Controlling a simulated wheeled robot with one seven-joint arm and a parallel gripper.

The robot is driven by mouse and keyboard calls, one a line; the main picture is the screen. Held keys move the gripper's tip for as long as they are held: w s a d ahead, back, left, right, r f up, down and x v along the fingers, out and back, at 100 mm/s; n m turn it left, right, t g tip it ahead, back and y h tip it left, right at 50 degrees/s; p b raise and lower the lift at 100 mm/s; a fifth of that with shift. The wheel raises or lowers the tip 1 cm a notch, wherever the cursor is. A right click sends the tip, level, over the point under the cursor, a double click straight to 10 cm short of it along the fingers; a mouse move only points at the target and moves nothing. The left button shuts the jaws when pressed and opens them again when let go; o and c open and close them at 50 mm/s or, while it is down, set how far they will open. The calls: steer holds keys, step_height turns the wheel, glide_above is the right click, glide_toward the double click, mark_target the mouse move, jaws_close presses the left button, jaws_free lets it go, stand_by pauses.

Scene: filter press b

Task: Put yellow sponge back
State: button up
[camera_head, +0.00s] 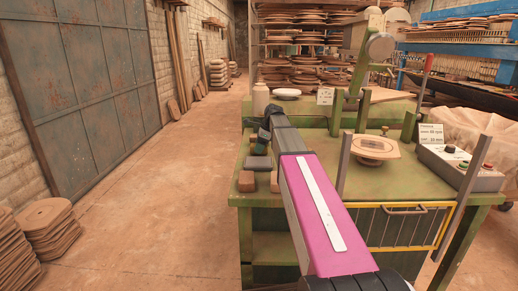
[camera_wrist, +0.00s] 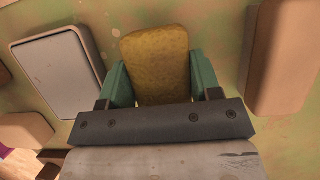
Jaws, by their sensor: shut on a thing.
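The yellow sponge (camera_wrist: 155,50) is in the wrist view, upper middle, between the two green fingers of my gripper (camera_wrist: 162,78). The fingers press on its left and right sides, so my gripper is shut on it. Its lower end is hidden behind the dark gripper bar. The green bench surface shows around it; I cannot tell whether the sponge touches the bench. In the head view my gripper (camera_head: 262,138) is at the left edge of the green bench (camera_head: 425,185), and the sponge cannot be made out there.
A grey-topped box (camera_wrist: 60,72) lies left of the sponge, a brown block (camera_wrist: 283,57) right of it, another brown block (camera_wrist: 22,132) lower left.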

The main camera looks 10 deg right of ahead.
steer(key=shift+f, duration=0.3)
steer(key=shift+f, duration=0.15)
steer(key=o, duration=0.9)
steer(key=v, duration=1.2)
steer(key=shift+a, duration=0.1)
